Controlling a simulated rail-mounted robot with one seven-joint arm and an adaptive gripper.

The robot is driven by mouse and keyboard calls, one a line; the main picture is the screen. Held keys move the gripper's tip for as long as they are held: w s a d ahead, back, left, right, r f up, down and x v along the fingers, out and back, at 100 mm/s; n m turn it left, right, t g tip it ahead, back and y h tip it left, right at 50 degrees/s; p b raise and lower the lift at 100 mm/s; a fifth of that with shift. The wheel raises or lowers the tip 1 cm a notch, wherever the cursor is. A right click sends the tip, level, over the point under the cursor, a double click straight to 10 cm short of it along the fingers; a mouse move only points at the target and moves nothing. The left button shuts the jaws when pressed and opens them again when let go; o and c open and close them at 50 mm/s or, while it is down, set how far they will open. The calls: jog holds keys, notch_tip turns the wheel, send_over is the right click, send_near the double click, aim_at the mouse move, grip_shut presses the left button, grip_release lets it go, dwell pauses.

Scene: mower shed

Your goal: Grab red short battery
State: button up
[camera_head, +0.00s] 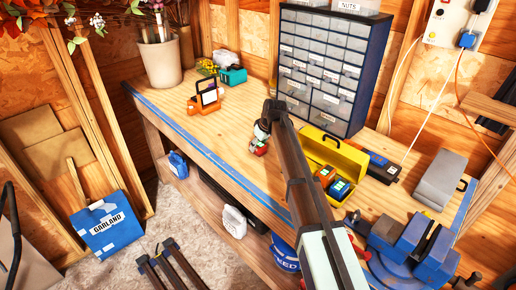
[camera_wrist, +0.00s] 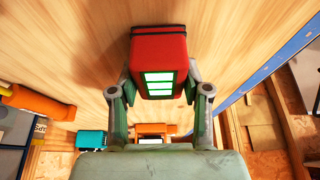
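The red short battery (camera_wrist: 158,60) is a red block with a dark edge and a green face with pale panels. In the wrist view it sits between the two fingers of my gripper (camera_wrist: 159,88), one finger close on each side. Whether the finger pads press on it is not clear. In the head view the battery (camera_head: 258,148) shows small and red at the bench top, just below my gripper (camera_head: 261,135). My arm covers part of that area, and I cannot tell whether the battery touches the bench.
The wooden bench (camera_head: 215,125) has a blue front edge. An orange tool carrier (camera_head: 204,98) and teal box (camera_head: 233,76) are to the left. A drawer cabinet (camera_head: 325,65) stands behind; a yellow toolbox (camera_head: 345,157) and blue vise (camera_head: 412,240) are right. Bench left of the battery is clear.

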grip_shut()
